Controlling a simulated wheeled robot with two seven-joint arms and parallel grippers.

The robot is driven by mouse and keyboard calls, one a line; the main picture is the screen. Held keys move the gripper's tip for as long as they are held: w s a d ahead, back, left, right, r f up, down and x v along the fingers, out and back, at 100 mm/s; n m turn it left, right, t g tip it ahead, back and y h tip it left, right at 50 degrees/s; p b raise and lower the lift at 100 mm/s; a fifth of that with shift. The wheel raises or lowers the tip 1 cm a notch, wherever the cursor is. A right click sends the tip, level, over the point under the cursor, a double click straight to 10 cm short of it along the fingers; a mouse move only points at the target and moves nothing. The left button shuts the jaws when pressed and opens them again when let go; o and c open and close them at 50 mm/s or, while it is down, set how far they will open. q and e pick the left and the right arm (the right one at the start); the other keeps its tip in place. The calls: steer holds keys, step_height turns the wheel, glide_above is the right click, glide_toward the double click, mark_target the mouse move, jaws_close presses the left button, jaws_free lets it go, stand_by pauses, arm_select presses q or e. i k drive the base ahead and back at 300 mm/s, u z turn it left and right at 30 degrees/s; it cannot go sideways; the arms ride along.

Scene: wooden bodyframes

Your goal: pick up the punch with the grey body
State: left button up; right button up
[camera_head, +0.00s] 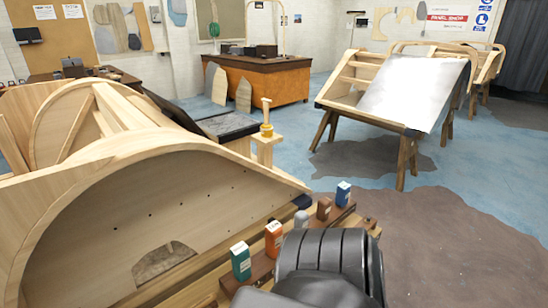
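A small light grey body (301,222), rounded on top, stands upright on a wooden strip (262,268) along the near edge of the bodyframe. It stands between an orange block (273,239) and a brown block (323,208). I cannot tell for sure that it is the grey punch. A dark grey ribbed part, which looks like my own arm, fills the bottom middle, close to the strip, and may hide things behind it. Neither gripper's fingers show.
A teal block (240,262) and a blue block (343,194) stand on the same strip. The large curved wooden bodyframe (90,240) fills the left. A panel-topped trestle (415,90) stands at back right. Blue and grey floor (450,240) is open at right.

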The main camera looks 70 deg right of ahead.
mark_target(300, 220)
steer(key=z, duration=2.4)
steer(key=k, duration=0.25)
steer(key=z, duration=0.1)
